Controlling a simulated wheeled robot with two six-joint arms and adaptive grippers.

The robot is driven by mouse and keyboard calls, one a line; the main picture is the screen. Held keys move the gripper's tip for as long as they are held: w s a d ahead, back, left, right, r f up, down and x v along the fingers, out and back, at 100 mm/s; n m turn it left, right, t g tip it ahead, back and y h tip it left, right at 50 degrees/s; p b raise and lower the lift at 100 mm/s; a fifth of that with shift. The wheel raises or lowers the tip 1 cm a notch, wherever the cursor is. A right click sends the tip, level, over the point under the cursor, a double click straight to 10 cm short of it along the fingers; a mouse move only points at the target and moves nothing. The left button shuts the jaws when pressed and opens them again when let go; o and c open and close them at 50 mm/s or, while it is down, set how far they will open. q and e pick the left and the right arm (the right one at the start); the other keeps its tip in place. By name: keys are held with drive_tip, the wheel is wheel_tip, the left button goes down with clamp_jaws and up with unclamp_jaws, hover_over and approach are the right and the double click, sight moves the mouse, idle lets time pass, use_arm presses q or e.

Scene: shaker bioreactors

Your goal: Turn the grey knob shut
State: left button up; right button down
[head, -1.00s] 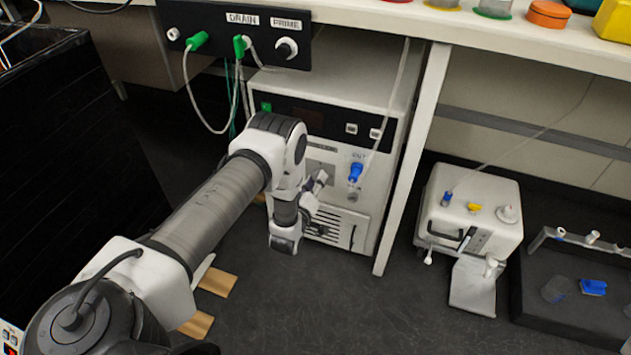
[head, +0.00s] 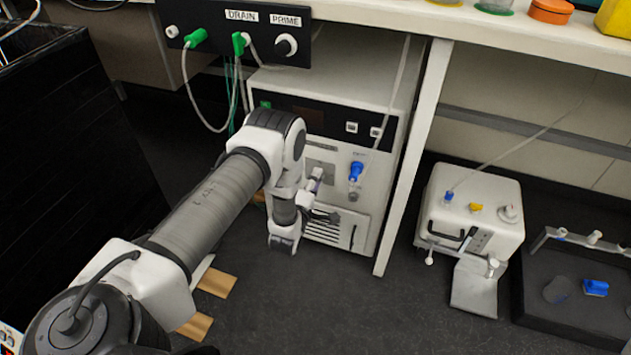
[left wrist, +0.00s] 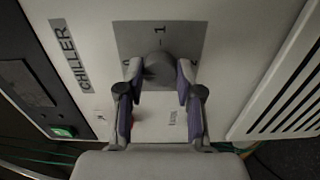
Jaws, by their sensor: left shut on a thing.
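The grey knob (left wrist: 160,68) sits on a grey plate (left wrist: 128,36) on the front of the white chiller (left wrist: 88,18), in the left wrist view. My left gripper (left wrist: 160,72) has one finger on each side of the knob and is shut on it. A mark "1" shows on the plate above the knob. My right gripper is out of view.
A blue connector (head: 356,171) stands out just right of my gripper. A vent grille (head: 324,232) is below it. Above hangs a black panel (head: 262,62) with green connectors and hanging tubes. A bench leg (head: 417,150) stands to the right.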

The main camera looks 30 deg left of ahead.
use_arm(q)
drive_tip(key=shift+w+n, duration=0.1)
drive_tip(key=shift+n, duration=0.2)
drive_tip(key=o, duration=1.2)
drive_tip(key=shift+c, duration=0.2)
drive_tip(key=v, duration=0.7)
drive_tip(key=shift+s, duration=0.3)
